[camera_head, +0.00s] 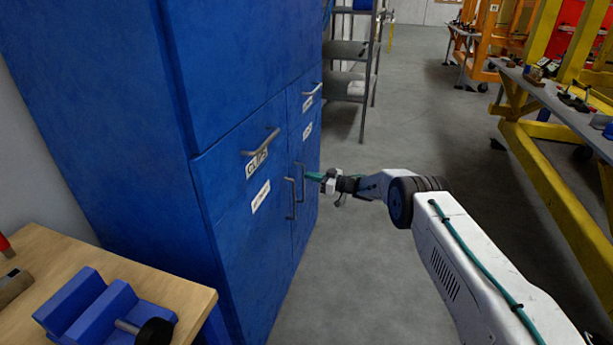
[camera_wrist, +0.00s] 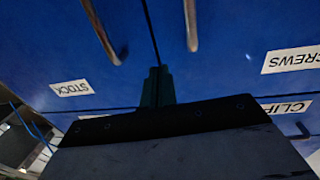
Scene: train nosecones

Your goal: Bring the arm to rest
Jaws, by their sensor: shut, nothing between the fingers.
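My gripper (camera_head: 316,176) is stretched out in front of the blue cabinet (camera_head: 245,215), close to the upright handles of its two lower doors. Its green fingers also show in the wrist view (camera_wrist: 157,87), dark and pressed together with nothing between them. The fingertips lie near the seam between the doors. I cannot tell whether they touch the cabinet or a handle. The right door handle (camera_head: 300,182) is partly behind the fingertips. The left door handle (camera_head: 290,198) is clear of them. Both doors and the drawers above look shut.
A wooden bench (camera_head: 190,297) with a blue vise (camera_head: 105,305) stands at the lower left. A grey shelf rack (camera_head: 349,83) stands beyond the cabinet. Yellow-framed workbenches (camera_head: 560,190) line the right. Grey floor (camera_head: 420,130) lies open between them.

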